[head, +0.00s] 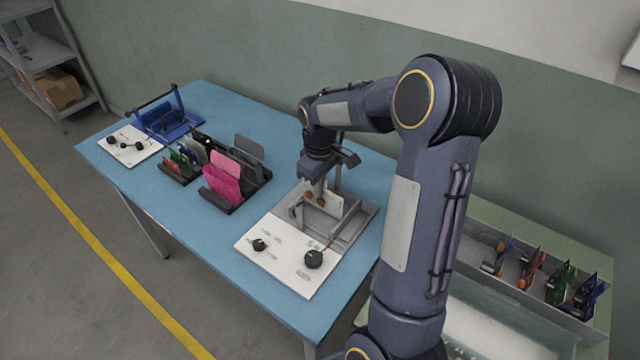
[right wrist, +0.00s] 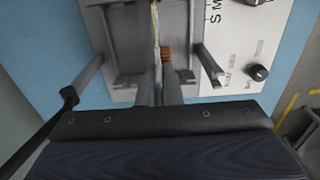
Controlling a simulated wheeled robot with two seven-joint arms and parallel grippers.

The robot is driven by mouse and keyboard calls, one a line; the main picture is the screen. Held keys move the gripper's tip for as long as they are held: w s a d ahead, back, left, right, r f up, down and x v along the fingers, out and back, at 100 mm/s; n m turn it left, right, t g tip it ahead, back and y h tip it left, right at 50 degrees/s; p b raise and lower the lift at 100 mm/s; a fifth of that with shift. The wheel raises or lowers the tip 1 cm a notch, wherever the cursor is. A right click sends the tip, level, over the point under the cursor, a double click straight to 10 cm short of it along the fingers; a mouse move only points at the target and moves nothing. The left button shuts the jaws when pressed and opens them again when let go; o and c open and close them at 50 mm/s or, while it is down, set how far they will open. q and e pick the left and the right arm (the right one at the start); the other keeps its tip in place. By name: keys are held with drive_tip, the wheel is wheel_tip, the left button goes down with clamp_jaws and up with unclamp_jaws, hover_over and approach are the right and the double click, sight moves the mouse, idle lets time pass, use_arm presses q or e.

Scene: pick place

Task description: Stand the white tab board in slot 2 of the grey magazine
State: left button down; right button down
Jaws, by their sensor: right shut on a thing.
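My right gripper (head: 318,192) is shut on a white board (head: 335,203), over a grey metal fixture (head: 365,217) on the table. In the right wrist view the gripper (right wrist: 160,92) pinches the board (right wrist: 155,25), seen nearly edge-on, between the fixture's (right wrist: 123,50) side parts. I cannot tell whether the board touches the fixture. A dark grey slotted rack (head: 257,183), possibly the magazine, stands left of the gripper and holds a pink board (head: 222,180) and grey boards upright. Its slot numbers cannot be read. My left gripper is not in view.
A white panel with black knobs (head: 290,258) adjoins the fixture. A small rack (head: 178,173) of coloured boards, a blue holder (head: 185,127) and another white panel (head: 131,152) stand further left. A grey bin (head: 478,243) with several boards is at right. The blue table (head: 190,212) is clear in front.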

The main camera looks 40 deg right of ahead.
drive_tip(key=shift+f, duration=0.1)
drive_tip(key=shift+f+b, duration=0.5)
drive_tip(key=shift+f, duration=0.2)
drive_tip(key=c, duration=1.5)
unclamp_jaws()
drive_tip(key=shift+o, duration=0.3)
drive_tip(key=o, duration=0.3)
drive_tip(key=shift+r, duration=0.15)
drive_tip(key=shift+r+p, duration=1.35)
drive_tip(key=shift+r, duration=0.05)
